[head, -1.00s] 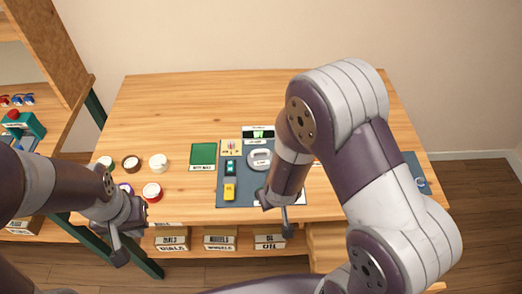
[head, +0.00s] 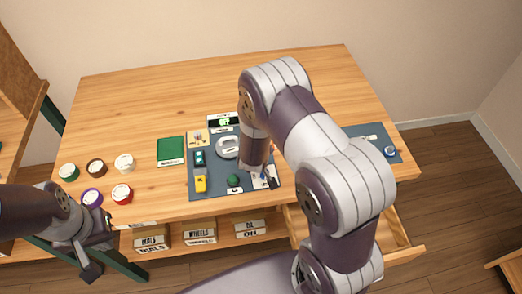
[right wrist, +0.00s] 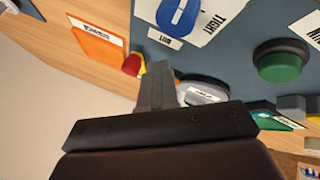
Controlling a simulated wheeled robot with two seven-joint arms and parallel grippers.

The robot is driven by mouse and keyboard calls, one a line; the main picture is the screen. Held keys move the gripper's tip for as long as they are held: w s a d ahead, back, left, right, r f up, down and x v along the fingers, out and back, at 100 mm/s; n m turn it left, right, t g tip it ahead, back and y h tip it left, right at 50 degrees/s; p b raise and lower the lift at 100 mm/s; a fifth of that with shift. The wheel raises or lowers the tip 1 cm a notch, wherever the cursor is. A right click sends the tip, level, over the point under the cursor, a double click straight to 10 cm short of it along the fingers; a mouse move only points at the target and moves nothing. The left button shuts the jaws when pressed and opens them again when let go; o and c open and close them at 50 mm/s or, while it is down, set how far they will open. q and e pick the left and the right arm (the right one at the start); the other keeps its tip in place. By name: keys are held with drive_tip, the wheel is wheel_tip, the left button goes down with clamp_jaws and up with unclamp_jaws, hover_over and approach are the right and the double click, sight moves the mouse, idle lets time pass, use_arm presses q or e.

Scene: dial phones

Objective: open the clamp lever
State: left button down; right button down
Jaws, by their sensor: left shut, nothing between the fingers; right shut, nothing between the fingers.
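In the right wrist view a blue piece (right wrist: 180,14) sits on a white card marked TIGHT (right wrist: 222,18), on the grey mat (right wrist: 225,62); I cannot tell surely that it is the clamp lever. A small blue and white part also shows beside my right gripper in the head view (head: 262,180). My right gripper (right wrist: 155,68) is shut and empty, low over the mat; its arm hides part of the mat in the head view. My left gripper (head: 92,270) is shut and empty, off the table's front left edge.
A green knob (right wrist: 279,62) stands near the card. Several round tins, including a red one (head: 122,194), stand at left. A drawer (head: 398,250) is open at front right. The table's back is clear.

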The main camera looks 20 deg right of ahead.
drive_tip(key=shift+w+d, duration=0.3)
drive_tip(key=shift+d, duration=0.55)
drive_tip(key=shift+r, duration=0.1)
